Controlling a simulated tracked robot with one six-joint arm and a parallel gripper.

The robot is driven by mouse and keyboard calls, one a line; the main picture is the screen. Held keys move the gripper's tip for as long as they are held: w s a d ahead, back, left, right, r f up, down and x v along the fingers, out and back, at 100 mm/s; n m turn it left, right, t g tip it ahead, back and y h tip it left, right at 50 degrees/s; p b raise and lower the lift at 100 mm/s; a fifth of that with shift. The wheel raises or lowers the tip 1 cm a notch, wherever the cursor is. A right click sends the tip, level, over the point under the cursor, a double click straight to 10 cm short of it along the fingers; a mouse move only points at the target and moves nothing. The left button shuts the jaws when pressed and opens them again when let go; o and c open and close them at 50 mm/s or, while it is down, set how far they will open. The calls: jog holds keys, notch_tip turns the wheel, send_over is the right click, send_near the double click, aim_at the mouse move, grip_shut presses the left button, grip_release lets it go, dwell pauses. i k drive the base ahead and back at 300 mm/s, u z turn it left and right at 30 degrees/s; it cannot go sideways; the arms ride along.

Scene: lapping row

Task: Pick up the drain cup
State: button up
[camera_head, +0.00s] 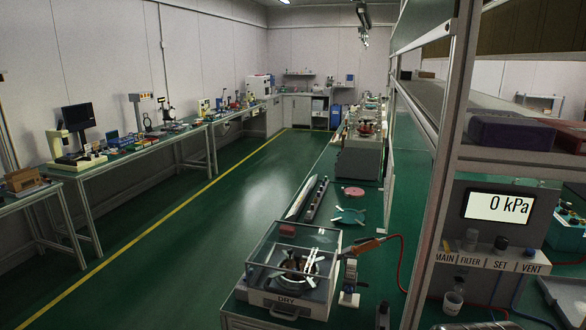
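A small clear cup with a pale label (453,301), which looks like the drain cup, stands upright at the lower right. It is below the valve panel (492,262), which is marked MAIN, FILTER, SET and VENT. The cup is small in view, and I cannot tell whether anything is in it. My gripper is not in view, so its place relative to the cup does not show.
A grey shelf post (447,160) rises just left of the cup. A blue hose (519,297) runs right of it. The display (497,205) above reads 0 kPa. A clear-lidded box marked DRY (287,300) stands left. The green aisle floor (235,190) is open.

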aim_at(452, 304)
jog(key=z, duration=0.9)
